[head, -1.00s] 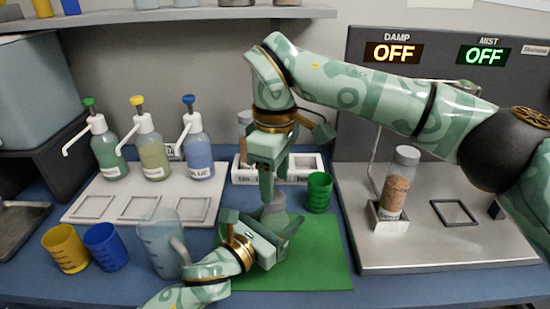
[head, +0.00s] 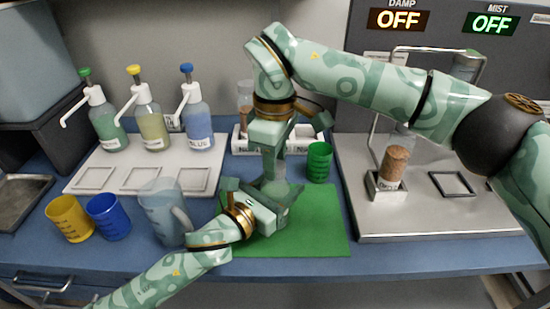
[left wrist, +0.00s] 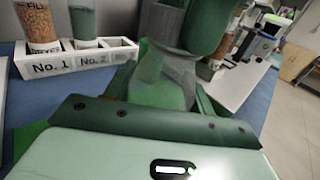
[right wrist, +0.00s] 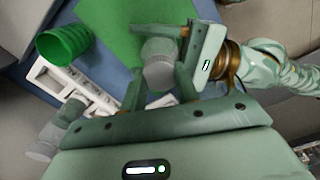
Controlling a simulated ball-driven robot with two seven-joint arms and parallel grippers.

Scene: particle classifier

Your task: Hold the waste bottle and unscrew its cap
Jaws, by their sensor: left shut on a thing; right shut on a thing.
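The waste bottle (head: 276,188) stands upright on the green mat (head: 320,225), mostly covered by my grippers. Its grey translucent body (left wrist: 160,82) shows in the left wrist view. My left gripper (head: 276,204) comes in low from the left and is shut on the body. My right gripper (head: 270,176) points down from above and is shut at the bottle's top. In the right wrist view a round grey top (right wrist: 158,64), seemingly the cap, sits between the right fingers. I cannot tell whether the cap has turned.
A green cup (head: 319,162) stands just right of the grippers, with a white vial rack (head: 305,133) behind. A clear jug (head: 163,215) stands close left of my left gripper. Pump bottles stand on a white tray (head: 118,180). A metal plate (head: 425,215) lies right.

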